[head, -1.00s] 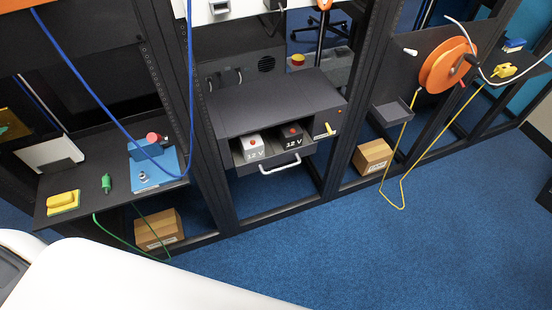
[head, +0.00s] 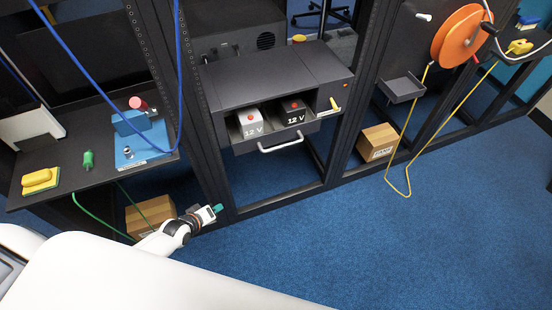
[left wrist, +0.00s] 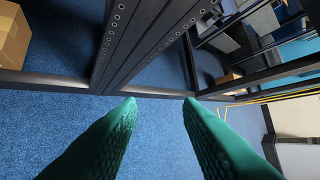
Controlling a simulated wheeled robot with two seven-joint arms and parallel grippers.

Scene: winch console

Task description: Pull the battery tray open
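The battery tray (head: 232,146) is a dark drawer in the black cabinet at the centre of the head view. It stands partly out, showing a grey 12 V battery (head: 250,122) and a black 12 V battery (head: 293,115). Its light bar handle (head: 280,145) is on the front. My left gripper (head: 217,209) is low and left of the handle, apart from it, near the rack's bottom rail. In the left wrist view its two green fingers (left wrist: 158,100) are spread with nothing between them. My right gripper is not in view.
A cardboard box (head: 150,217) sits low at the left, beside my left arm. A blue cable (head: 85,80) and green cables (head: 100,220) hang at the left. Another box (head: 378,142) and a yellow cable (head: 408,180) are at the right. Blue floor (head: 310,240) lies clear in front.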

